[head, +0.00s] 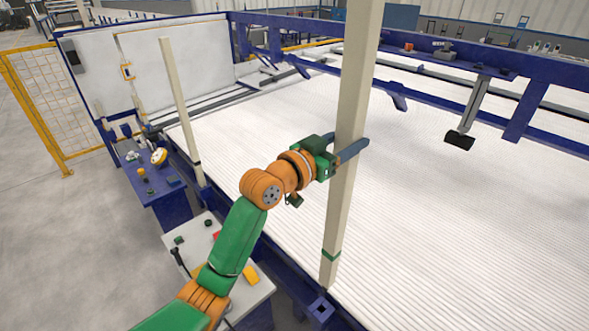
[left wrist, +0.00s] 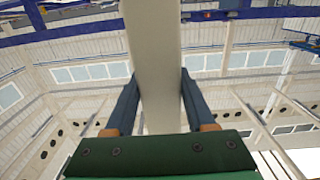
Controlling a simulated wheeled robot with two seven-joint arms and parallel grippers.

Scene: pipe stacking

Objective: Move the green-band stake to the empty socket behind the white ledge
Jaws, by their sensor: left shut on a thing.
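The green-band stake (head: 345,190) is a tall cream post, close to upright, with a green band near its lower end. My left gripper (head: 350,150) is shut on it around mid-height, and its top runs out of the head view. In the left wrist view the stake (left wrist: 153,60) stands between the two blue fingers. Its lower end shows just above an open square socket (head: 320,308) on the blue rail; the exact gap is hard to tell. The white ledge cannot be identified for certain. My right gripper is not in view.
A second cream stake (head: 180,110) with a dark band stands on the rail farther back. A white-topped control bench (head: 205,243) and a blue console (head: 160,195) stand left of the rail. White pipes (head: 430,220) fill the bed on the right. A yellow fence (head: 45,110) is at far left.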

